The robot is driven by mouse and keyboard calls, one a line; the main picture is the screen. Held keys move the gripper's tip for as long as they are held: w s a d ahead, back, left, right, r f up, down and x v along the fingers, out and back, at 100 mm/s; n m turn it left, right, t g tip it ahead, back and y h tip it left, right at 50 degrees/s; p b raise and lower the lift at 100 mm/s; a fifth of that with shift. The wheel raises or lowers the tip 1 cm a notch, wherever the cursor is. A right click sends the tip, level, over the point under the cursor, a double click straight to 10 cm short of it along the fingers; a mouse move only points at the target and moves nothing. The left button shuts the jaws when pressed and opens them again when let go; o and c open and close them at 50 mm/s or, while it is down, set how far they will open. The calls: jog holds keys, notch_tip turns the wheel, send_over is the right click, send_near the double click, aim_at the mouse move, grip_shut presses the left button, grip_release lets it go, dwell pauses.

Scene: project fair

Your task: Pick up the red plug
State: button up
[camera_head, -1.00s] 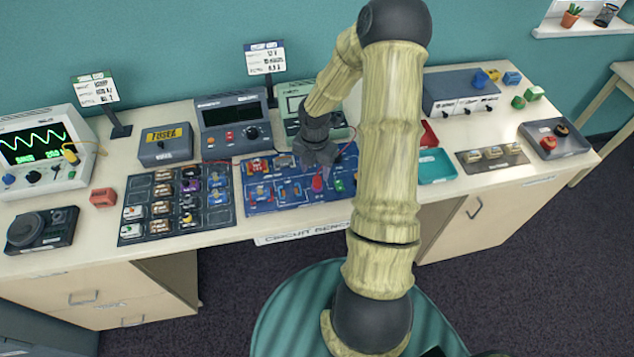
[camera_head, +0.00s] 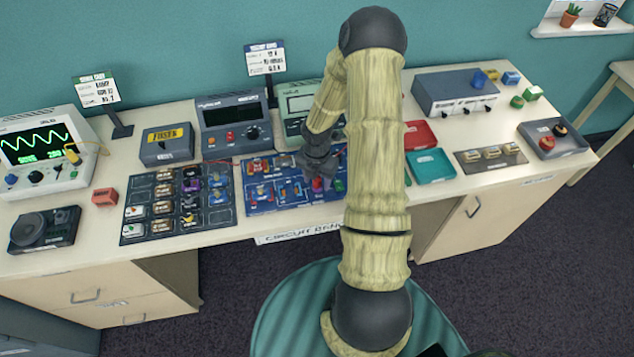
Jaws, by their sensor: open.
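The red plug (camera_head: 318,184) stands on the blue circuit board (camera_head: 262,207), toward the board's right side. My gripper (camera_head: 316,170) is open and low over the board, right at the red plug. From this view I cannot tell whether the fingers are around the plug or just above it. My arm hides the right end of the board. A green piece (camera_head: 339,185) sits close to the right of the red plug.
A dark board (camera_head: 148,232) with several small parts lies left of the circuit board. Meters (camera_head: 232,118) stand behind. Red (camera_head: 420,136) and teal (camera_head: 433,166) trays lie right of my arm. A grey tray (camera_head: 556,143) is at the far right.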

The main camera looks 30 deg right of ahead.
jog(key=shift+c, duration=0.2)
grip_shut()
notch_tip(320, 180, up, 10)
jog(key=shift+r+b, duration=0.1)
jog(key=shift+b, duration=0.2)
dwell(0.3)
dwell(0.4)
